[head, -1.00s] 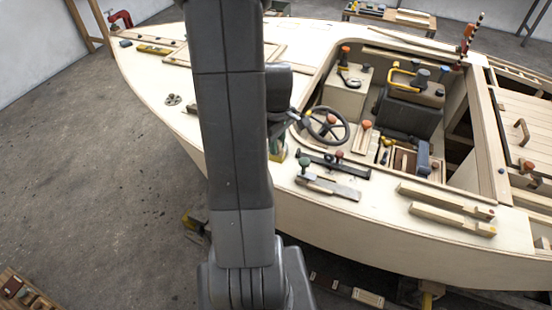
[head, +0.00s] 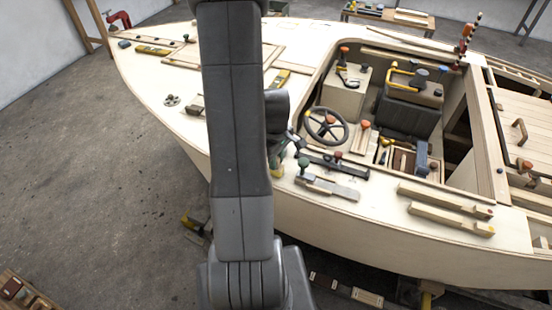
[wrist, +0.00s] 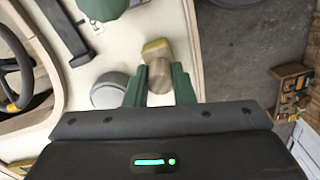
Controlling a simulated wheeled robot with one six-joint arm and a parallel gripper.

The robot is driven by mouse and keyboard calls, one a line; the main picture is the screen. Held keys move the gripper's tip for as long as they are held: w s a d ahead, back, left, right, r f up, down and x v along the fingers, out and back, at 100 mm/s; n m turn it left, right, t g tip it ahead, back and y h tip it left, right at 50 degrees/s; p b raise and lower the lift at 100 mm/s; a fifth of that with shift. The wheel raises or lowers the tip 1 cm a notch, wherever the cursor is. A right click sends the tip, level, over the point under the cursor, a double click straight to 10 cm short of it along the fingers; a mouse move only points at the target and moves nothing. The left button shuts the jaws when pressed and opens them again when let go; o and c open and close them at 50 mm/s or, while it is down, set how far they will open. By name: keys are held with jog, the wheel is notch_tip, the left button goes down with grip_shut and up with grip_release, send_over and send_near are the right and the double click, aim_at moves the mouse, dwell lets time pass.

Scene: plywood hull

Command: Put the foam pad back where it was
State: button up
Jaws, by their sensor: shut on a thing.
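In the wrist view my gripper (wrist: 159,88) has its two green fingers shut on a tan, rounded wooden-looking piece with a yellow end (wrist: 158,67), over the pale deck near its edge. I cannot tell whether this piece is the foam pad. In the head view my gripper (head: 277,163) is mostly hidden behind my arm, and a bit of yellow shows at its lower end. No other thing is clearly a foam pad.
A grey round thing (wrist: 108,92) sits left of the fingers. A green knob (head: 303,163) and dark bar (head: 335,163) lie right of my gripper. The steering wheel (head: 326,125) stands in the cockpit beyond. Wooden strips (head: 445,200) lie on the right side deck.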

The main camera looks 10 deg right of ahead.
jog(key=o, duration=0.9)
notch_tip(320, 180, up, 12)
jog(key=shift+r, duration=0.1)
